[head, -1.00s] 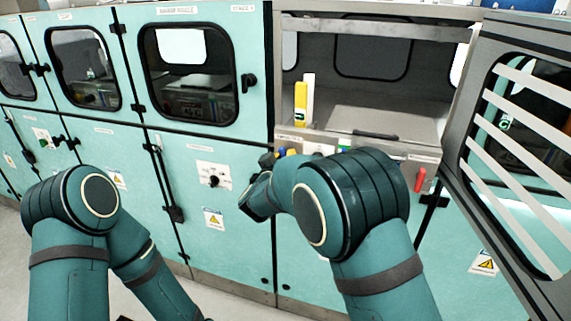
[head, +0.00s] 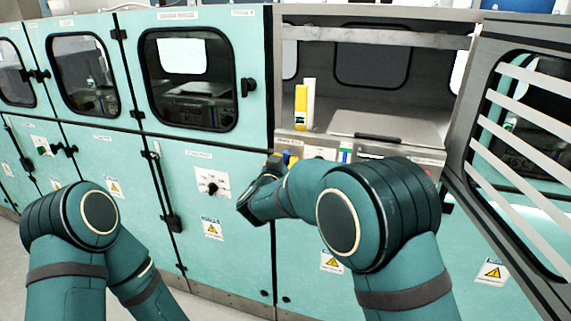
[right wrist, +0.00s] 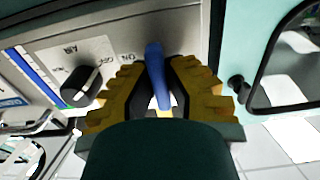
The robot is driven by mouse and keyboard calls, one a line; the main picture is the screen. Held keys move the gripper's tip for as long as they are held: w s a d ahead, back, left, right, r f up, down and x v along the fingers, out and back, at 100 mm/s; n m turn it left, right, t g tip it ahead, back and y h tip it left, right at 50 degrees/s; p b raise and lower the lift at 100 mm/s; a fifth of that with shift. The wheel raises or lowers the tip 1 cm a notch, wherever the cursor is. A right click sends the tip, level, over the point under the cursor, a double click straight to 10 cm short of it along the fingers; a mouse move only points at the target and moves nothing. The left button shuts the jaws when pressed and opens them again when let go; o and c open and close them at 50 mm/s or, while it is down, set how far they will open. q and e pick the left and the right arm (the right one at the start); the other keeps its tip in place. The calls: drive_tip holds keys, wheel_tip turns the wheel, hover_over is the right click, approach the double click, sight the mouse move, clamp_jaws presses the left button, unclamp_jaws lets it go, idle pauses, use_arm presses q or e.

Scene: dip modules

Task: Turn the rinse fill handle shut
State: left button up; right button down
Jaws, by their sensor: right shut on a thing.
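The blue handle (right wrist: 154,65) stands between the yellow-padded fingers of my right gripper (right wrist: 157,85) in the right wrist view. The gripper is shut on it. In the head view my right gripper (head: 277,167) is at the left end of the control strip below the open bay, and only a small bit of blue shows there. The handle's base and the wording beside it are mostly hidden. My left gripper is out of view; only its arm shows at the lower left.
A black knob (right wrist: 82,86) marked AIR sits beside the blue handle. A yellow-and-white block (head: 302,106) stands in the open bay. The slatted door (head: 510,150) hangs open at right. Another panel with a black knob (head: 212,187) is left of my gripper.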

drive_tip(key=shift+r, duration=0.15)
drive_tip(key=c, duration=1)
unclamp_jaws()
drive_tip(key=v, duration=1.2)
drive_tip(key=s+d+f+n+g+y, duration=0.1)
drive_tip(key=s+d+f+g+y, duration=0.15)
drive_tip(key=f, duration=0.65)
drive_tip(key=s+d+f+n+g+y, duration=0.15)
drive_tip(key=d+f, duration=0.25)
drive_tip(key=f, duration=0.5)
drive_tip(key=s+d+f+g+y, duration=0.1)
drive_tip(key=d+f+g+y, duration=0.2)
drive_tip(key=f, duration=0.5)
drive_tip(key=s+d+f+g+y, duration=0.1)
drive_tip(key=s+f+g, duration=0.2)
drive_tip(key=s, duration=0.4)
drive_tip(key=s+d+f+g, duration=0.1)
drive_tip(key=s+f+g, duration=0.1)
drive_tip(key=s+f, duration=0.3)
drive_tip(key=s+d+f+g+y, duration=0.1)
drive_tip(key=s+d+f+g, duration=0.1)
drive_tip(key=s, duration=0.7)
drive_tip(key=shift+s+f+g+y, duration=0.15)
drive_tip(key=shift+s+f+g, duration=0.05)
drive_tip(key=shift+f+g, duration=0.25)
drive_tip(key=shift+s+f+g+y, duration=0.15)
drive_tip(key=shift+s+f+g, duration=0.05)
drive_tip(key=shift+f+g, duration=0.2)
